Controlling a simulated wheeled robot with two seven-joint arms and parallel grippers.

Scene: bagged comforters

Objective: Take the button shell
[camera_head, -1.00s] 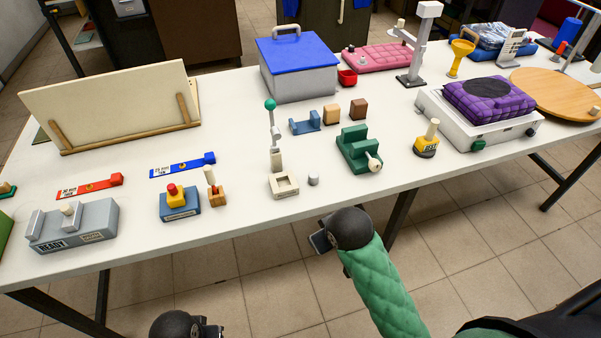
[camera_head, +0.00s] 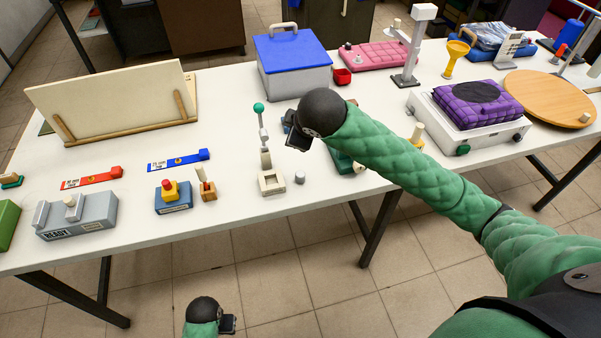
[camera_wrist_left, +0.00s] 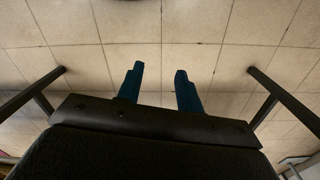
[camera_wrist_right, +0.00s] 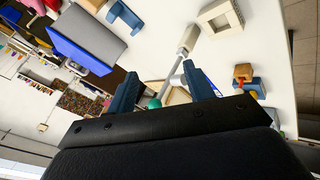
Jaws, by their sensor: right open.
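A small grey cylinder (camera_head: 300,177), which may be the button shell, stands on the table just right of a cream press with a square frame (camera_head: 271,183). The press has an upright lever topped by a green ball (camera_head: 258,108); the ball also shows in the right wrist view (camera_wrist_right: 154,104). My right gripper (camera_head: 294,138) is above the table, right of the lever and behind the cylinder in the picture. Its fingers (camera_wrist_right: 160,85) are apart and empty. My left gripper (camera_head: 232,323) is low in front of the table, its fingers (camera_wrist_left: 157,85) apart over bare floor.
A green vise-like block (camera_head: 343,162) is partly hidden by my right arm. A blue block with a yellow and red knob (camera_head: 172,196) and a small wooden piece (camera_head: 206,186) stand left of the press. A blue-lidded box (camera_head: 292,65) is behind. The front table strip is mostly clear.

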